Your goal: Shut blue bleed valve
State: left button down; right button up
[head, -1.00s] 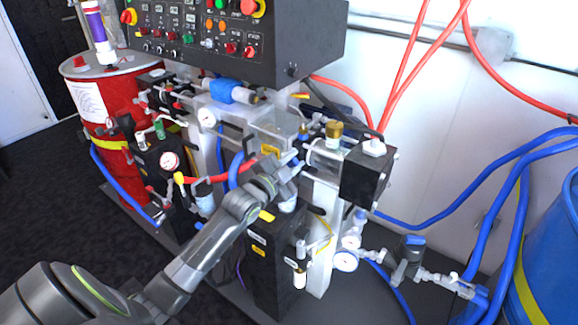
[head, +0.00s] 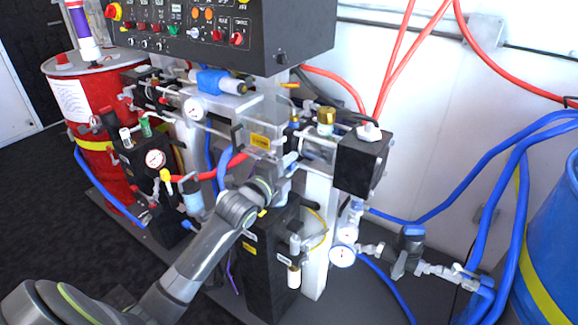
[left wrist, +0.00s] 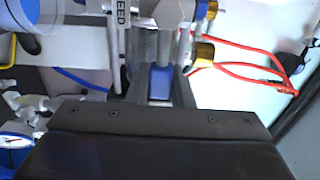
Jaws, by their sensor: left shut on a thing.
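My left gripper (head: 286,172) is at the middle of the machine, beside the clear block and left of the black box on the right. In the left wrist view, the left gripper (left wrist: 160,85) is shut on a small blue part, likely the blue bleed valve (left wrist: 159,82), with a finger on each side of it. A grey lever marked with letters ending "EED" (left wrist: 122,35) stands just left of the fingers. In the head view my gripper and wrist hide most of the valve, so its angle cannot be told. My right gripper is in neither view.
A control panel (head: 215,30) overhangs the machine. A black box (head: 360,162) is right of the gripper, and a black pump block (head: 268,265) is below. Red hoses (head: 400,60) and blue hoses (head: 445,205) run at the right. A blue drum (head: 550,250) stands far right.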

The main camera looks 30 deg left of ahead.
pick_arm(q)
jog(key=shift+f, duration=0.2)
dwell(0.3)
jog(key=c, duration=1.3)
grip_release()
jog(key=shift+s+a+p, duration=0.15)
jog(key=shift+s+a, duration=0.05)
jog(key=shift+s, duration=2.7)
jog(key=shift+s+a+p, duration=0.2)
jog(key=shift+s+a, duration=0.05)
jog(key=shift+s, duration=2.65)
jog(key=shift+s+a+p, duration=0.15)
jog(key=shift+s+a, duration=0.05)
jog(key=shift+s, duration=2.7)
